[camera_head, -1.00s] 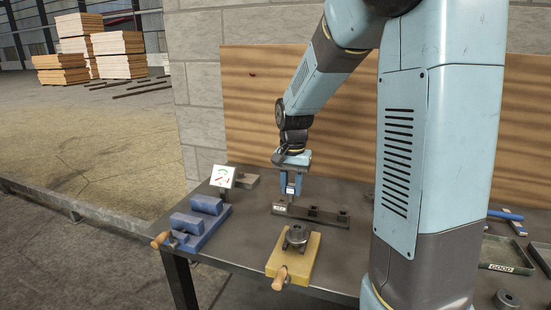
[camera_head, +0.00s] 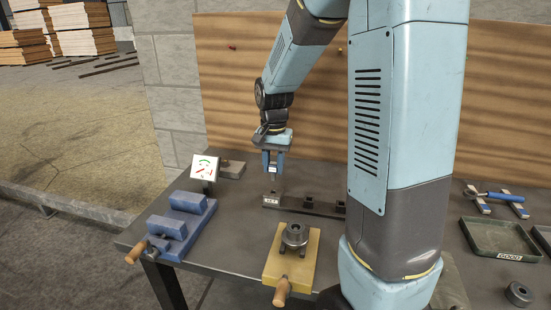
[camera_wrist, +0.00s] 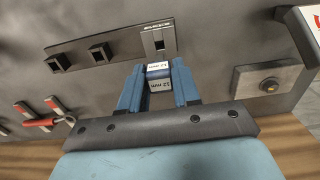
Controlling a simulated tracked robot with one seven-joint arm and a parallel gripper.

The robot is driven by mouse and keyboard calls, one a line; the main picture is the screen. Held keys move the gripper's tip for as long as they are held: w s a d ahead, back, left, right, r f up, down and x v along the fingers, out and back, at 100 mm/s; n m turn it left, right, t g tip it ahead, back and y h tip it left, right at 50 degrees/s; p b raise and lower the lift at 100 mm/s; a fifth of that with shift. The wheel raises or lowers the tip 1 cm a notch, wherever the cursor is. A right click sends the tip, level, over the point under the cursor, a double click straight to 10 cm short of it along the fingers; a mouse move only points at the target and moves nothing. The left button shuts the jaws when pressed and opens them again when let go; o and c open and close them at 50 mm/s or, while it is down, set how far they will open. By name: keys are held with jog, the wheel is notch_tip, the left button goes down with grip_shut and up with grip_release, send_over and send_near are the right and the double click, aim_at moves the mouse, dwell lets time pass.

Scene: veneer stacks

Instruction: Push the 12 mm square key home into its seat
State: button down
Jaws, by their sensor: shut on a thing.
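The gripper also shows there as two blue fingers (camera_wrist: 159,90) on either side of the key. In the head view the key hangs from the fingertips just above the labelled end of a dark strip (camera_head: 292,205); whether it still touches the strip I cannot tell. In the wrist view the strip (camera_wrist: 125,46) has three dark square features. A dark round hub (camera_head: 295,236) sits on a yellow block (camera_head: 277,262) in front, its keyway not clear.
A blue fixture (camera_head: 186,224) with a wooden handle stands at left, beside a small dial sign (camera_head: 204,167) and a grey block (camera_head: 232,169). At right lie a tray (camera_head: 503,241), a blue-handled tool (camera_head: 492,195) and a loose ring (camera_head: 518,293). My arm covers the middle right.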

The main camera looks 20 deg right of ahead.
aim_at(274, 180)
jog(key=shift+f, duration=1.85)
jog(key=shift+f, duration=1.65)
jog(key=c, duration=0.7)
grip_release()
jog(key=shift+s+f, duration=0.1)
jog(key=shift+s, duration=0.05)
jog(key=shift+c, duration=0.2)
jog(key=shift+r, duration=0.55)
notch_tip(274, 180, up, 13)
jog(key=shift+f, duration=0.1)
